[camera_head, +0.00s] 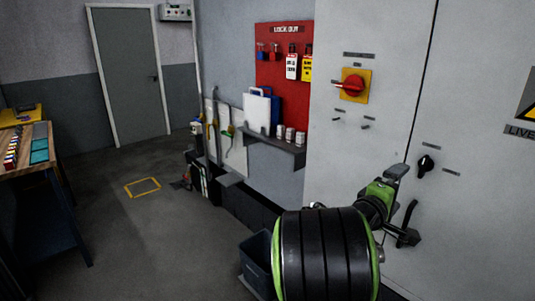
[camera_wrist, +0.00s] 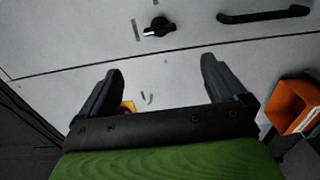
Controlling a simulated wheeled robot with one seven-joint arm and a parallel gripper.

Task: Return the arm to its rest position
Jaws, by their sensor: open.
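My gripper (camera_head: 402,204) is at the lower right in the head view, in front of the grey cabinet (camera_head: 385,95). In the wrist view my gripper (camera_wrist: 161,75) has its two dark fingers spread wide, with nothing between them. The cabinet face (camera_wrist: 70,45) lies beyond the fingertips, and the size of the gap cannot be told. My arm's black and green link fills the bottom middle of the head view.
The cabinet carries a red rotary switch (camera_head: 353,85), a black knob (camera_head: 425,163) and a black handle (camera_wrist: 265,14). An orange bin (camera_wrist: 290,104) is at the wrist view's right. A lock-out board (camera_head: 270,80), shelf (camera_head: 272,144) and workbench (camera_head: 48,165) stand farther off. Open floor (camera_head: 120,220) lies left.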

